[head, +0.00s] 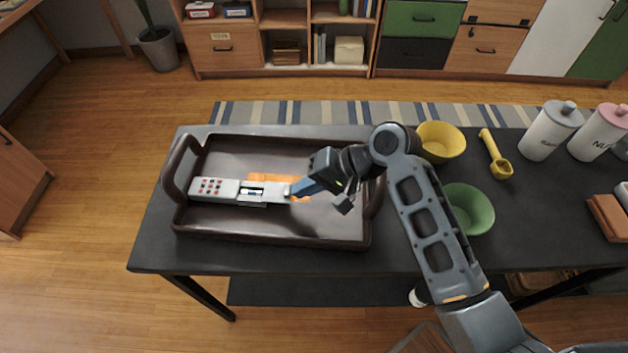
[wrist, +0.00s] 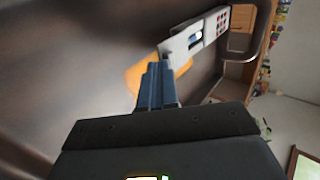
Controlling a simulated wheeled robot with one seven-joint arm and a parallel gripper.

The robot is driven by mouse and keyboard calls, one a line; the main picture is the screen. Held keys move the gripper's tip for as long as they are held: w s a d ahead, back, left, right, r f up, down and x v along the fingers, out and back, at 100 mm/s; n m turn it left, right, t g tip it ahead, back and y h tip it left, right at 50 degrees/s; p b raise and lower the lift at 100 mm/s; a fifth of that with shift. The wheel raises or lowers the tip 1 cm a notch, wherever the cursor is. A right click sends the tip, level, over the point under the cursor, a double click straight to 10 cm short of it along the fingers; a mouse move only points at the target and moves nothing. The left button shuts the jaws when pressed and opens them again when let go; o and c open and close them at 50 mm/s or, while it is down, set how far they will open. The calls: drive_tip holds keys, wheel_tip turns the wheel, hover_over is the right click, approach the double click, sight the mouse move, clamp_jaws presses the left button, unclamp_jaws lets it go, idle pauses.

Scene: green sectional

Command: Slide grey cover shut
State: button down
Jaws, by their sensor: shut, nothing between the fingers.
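A light grey-white remote-like device (head: 215,188) lies in the dark brown tray (head: 275,240), with red and dark buttons at its left end. An open slot (head: 252,192) in its middle shows what looks like a battery. The grey cover (head: 275,193) appears to be the plain part right of the slot. My gripper (head: 296,190) is shut, its blue fingers at the right end of the device. In the wrist view the shut fingertips (wrist: 156,66) are close to the near end of the device (wrist: 190,42); I cannot tell whether they touch it.
An orange piece (head: 272,178) lies in the tray behind and under the device. The tray has raised walls and end handles. A yellow bowl (head: 441,140), a green bowl (head: 470,209) and a yellow scoop (head: 497,157) are to the right. White canisters (head: 551,130) stand farther right.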

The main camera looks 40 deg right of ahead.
sight(263, 192)
drive_tip(key=shift+a, duration=0.1)
drive_tip(key=w+a+p, duration=0.1)
drive_tip(key=a, duration=0.1)
drive_tip(key=w+a+p, duration=0.1)
drive_tip(key=w+a, duration=0.1)
drive_tip(key=shift+w+r, duration=0.1)
drive_tip(key=shift+w, duration=0.2)
drive_tip(key=shift+w+a, duration=0.2)
drive_tip(key=shift+a, duration=0.05)
